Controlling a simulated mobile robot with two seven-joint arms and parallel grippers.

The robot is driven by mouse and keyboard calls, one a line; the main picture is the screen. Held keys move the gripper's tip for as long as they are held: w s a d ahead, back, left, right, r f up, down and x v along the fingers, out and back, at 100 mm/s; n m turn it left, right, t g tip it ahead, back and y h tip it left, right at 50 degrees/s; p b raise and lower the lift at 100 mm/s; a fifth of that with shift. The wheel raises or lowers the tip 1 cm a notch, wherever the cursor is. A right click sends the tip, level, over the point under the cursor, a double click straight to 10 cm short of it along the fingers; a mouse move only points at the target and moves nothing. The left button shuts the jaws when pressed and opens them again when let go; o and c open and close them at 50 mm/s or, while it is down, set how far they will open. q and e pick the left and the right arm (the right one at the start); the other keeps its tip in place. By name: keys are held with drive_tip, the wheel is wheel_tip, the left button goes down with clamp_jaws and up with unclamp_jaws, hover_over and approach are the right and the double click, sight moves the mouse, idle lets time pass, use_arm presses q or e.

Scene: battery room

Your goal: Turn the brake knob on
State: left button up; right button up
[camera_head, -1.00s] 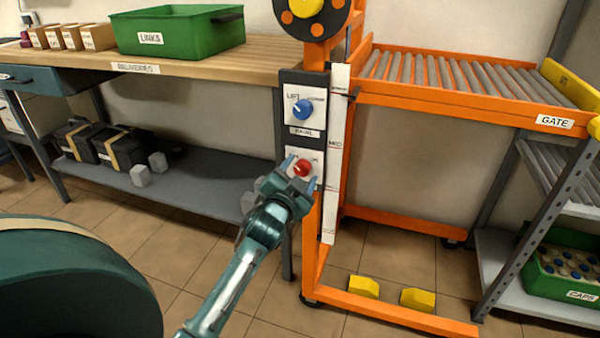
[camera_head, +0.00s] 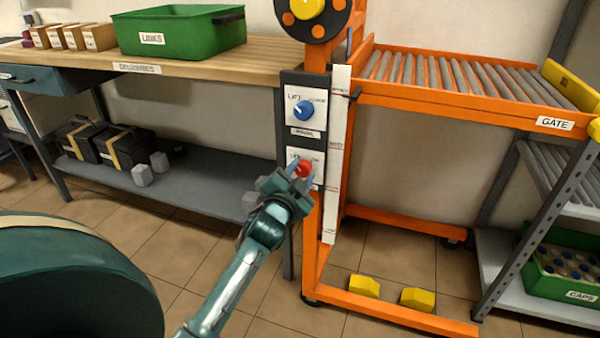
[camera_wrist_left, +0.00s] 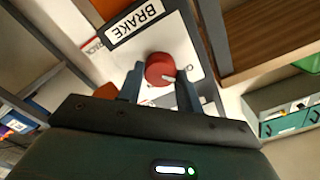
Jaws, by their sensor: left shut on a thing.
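The red brake knob (camera_head: 304,168) sits on a white plate on the dark panel of the orange frame. A "BRAKE" label (camera_wrist_left: 136,23) shows beside it in the left wrist view. My left gripper (camera_head: 300,172) is at the knob, with one finger on each side, shut on it. In the left wrist view the red knob (camera_wrist_left: 160,69) lies between the two fingertips, and a pale pointer mark shows on its lower right edge. The blue lift knob (camera_head: 303,109) is above it on the same panel. My right gripper is not in view.
The orange frame (camera_head: 390,318) holds a roller conveyor marked "GATE" to the right. A wooden bench (camera_head: 210,66) with a green "LINKS" bin (camera_head: 180,34) stands to the left. Yellow blocks (camera_head: 364,286) lie by the frame's base.

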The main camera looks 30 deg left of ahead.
use_arm(q)
drive_tip(key=shift+r+m, duration=0.1)
drive_tip(key=shift+m, duration=0.2)
drive_tip(key=shift+m+p, duration=0.8)
drive_tip(key=m+p, duration=0.2)
drive_tip(key=m, duration=0.2)
drive_tip(key=shift+m, duration=0.3)
drive_tip(key=m+p, duration=0.1)
drive_tip(key=m, duration=0.8)
drive_tip(key=shift+m+p, duration=0.3)
drive_tip(key=shift+p, duration=0.05)
drive_tip(key=shift+m, duration=0.4)
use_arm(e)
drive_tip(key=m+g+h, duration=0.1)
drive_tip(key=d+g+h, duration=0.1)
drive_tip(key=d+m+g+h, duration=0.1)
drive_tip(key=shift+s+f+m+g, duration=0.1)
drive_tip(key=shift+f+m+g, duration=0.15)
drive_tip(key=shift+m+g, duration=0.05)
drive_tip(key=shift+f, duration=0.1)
use_arm(q)
drive_tip(key=o, duration=1)
drive_tip(key=shift+f, duration=0.25)
